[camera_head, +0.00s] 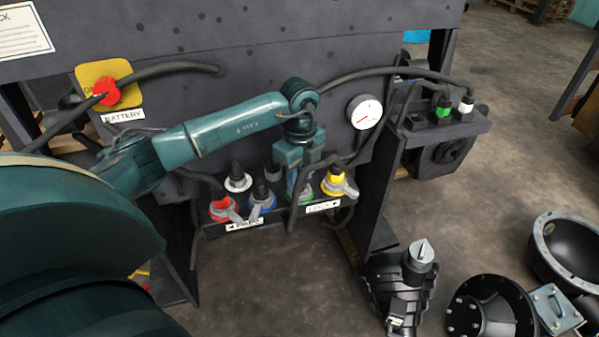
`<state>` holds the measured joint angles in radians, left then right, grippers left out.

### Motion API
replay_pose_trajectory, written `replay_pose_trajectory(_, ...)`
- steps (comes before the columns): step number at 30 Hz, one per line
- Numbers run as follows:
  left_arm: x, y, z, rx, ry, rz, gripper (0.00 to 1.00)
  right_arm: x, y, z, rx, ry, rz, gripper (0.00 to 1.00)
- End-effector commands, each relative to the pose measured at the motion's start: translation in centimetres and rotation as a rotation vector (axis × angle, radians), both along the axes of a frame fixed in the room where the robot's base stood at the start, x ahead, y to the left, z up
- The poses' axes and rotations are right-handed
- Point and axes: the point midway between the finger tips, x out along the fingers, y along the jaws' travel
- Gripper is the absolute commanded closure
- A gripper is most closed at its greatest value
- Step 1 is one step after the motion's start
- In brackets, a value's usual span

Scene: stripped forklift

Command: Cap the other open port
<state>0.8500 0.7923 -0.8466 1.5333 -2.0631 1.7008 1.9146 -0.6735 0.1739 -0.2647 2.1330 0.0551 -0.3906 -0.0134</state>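My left arm reaches in from the left. Its gripper (302,180) points down at the coupling row on the machine's front, just above the green-ringed port (301,196). The row also has a red port (224,207), a blue port (262,202), a yellow port (337,183) and a white-ringed port (238,183) behind. Grey levers or caps sit beside the red, blue and yellow ports. I cannot make out a clearly open port or a loose cap. My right gripper is not in view.
Black hoses loop around the row. A side bracket (425,133) carries a green plug (443,107) and a white plug (466,104). A gauge (365,112) and a red battery knob (106,91) are on the panel.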

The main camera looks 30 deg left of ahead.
Motion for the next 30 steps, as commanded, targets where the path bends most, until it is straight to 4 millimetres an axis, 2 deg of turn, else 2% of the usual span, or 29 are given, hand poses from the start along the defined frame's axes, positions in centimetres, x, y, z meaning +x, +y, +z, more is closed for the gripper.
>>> replay_pose_trajectory(22, 0.01, -0.01, -0.71, 0.0, 0.0, 0.0, 1.0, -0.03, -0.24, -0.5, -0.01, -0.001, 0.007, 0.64)
replay_pose_trajectory(23, 0.01, -0.01, -0.7, 0.0, 0.0, 0.0, 0.67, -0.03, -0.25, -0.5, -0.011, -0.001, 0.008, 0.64)
replay_pose_trajectory(30, 0.01, -0.01, -0.68, 0.0, 0.0, 0.0, 0.47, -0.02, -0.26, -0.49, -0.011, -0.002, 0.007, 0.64)
